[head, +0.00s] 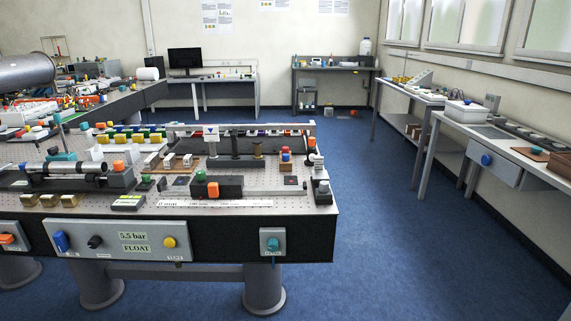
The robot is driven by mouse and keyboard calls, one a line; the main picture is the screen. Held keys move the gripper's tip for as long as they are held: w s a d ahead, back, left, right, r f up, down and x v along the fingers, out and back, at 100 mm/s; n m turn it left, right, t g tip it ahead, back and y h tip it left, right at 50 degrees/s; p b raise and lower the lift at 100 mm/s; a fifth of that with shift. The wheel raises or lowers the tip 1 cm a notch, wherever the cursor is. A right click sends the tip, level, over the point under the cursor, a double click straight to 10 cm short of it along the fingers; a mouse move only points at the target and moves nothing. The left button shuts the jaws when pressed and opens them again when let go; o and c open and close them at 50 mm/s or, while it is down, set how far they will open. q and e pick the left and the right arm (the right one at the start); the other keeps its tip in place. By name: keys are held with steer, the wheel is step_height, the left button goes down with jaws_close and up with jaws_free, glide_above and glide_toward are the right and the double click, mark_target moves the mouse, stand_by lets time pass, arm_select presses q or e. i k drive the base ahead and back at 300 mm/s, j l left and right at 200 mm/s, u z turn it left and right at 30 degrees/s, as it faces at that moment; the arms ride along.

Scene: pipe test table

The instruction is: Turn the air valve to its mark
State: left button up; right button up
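The front edge of the pipe test table (300,236) carries a grey control panel (118,256). The panel has a blue handle (61,241), a black knob (95,242), a readout (134,242) showing "5.5 bar" and "FLOAT", and a yellow button (169,242). A teal knob (272,244) sits on a small grey plate at the right, and an orange handle (7,238) on a plate at the left edge. The small labels are too small to read, so I cannot tell which is the air valve or see its mark. Neither gripper is in view.
The table top is crowded with fixtures, blocks and a long silver rail (262,192). Blue floor (400,260) is open to the right. Side benches (500,150) line the right wall. A desk with a monitor (185,59) stands at the back.

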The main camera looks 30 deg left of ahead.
mark_target(62, 240)
steer(key=u, duration=0.95)
steer(key=l, duration=0.1)
